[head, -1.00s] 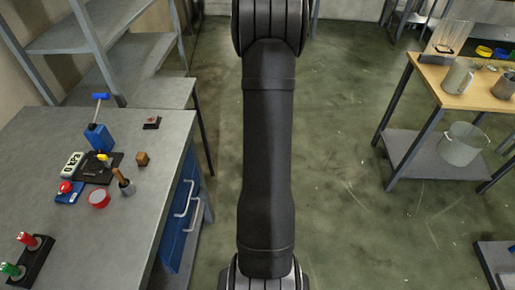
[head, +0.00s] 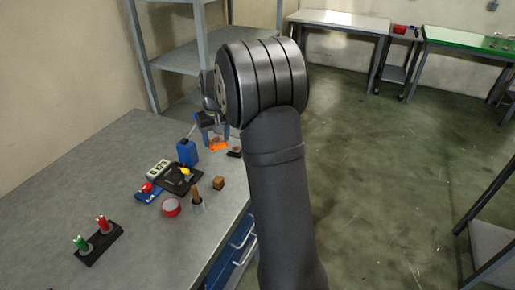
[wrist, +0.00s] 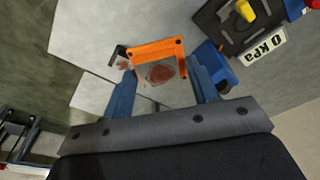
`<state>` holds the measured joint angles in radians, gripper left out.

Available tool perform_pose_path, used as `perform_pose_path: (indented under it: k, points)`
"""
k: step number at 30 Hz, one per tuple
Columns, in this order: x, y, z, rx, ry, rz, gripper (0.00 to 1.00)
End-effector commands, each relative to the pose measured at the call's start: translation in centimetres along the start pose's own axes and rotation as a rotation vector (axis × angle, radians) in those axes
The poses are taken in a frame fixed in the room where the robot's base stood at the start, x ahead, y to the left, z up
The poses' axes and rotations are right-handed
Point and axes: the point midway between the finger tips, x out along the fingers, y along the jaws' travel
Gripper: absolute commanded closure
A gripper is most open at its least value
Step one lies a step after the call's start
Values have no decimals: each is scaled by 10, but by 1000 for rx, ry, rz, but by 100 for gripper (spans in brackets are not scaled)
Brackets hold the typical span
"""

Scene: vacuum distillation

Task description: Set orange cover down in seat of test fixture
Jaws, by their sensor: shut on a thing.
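The orange cover (wrist: 158,48) is held between the blue fingers of my gripper (wrist: 163,70) in the wrist view. It looks like a flat bracket with dark holes at its corners. In the head view the cover (head: 218,147) shows below my gripper (head: 212,128), near the bench's far end; my arm hides part of the gripper. A black plate with a yellow knob (head: 180,176) lies to the left of the cover; it also shows at top right in the wrist view (wrist: 232,28). I cannot tell whether this plate is the test fixture; its seat is not clear.
A small dark item (head: 234,152) lies by the cover.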

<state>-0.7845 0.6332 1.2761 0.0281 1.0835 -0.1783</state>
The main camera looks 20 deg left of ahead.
Motion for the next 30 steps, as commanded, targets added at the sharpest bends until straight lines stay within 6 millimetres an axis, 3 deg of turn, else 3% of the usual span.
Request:
perform_pose_path:
  k: [1, 3, 6, 12, 18, 30]
  points:
    - [-2, -27, -9, -77, 2, -11, 76]
    - [0, -59, -16, -189, -1, -30, 76]
    - [10, -96, -22, -337, -3, -52, 76]
    - [29, -139, -26, -535, -1, -82, 76]
    - [38, -154, -26, -611, 0, -93, 76]
    - [64, -154, -22, -614, 0, -93, 76]
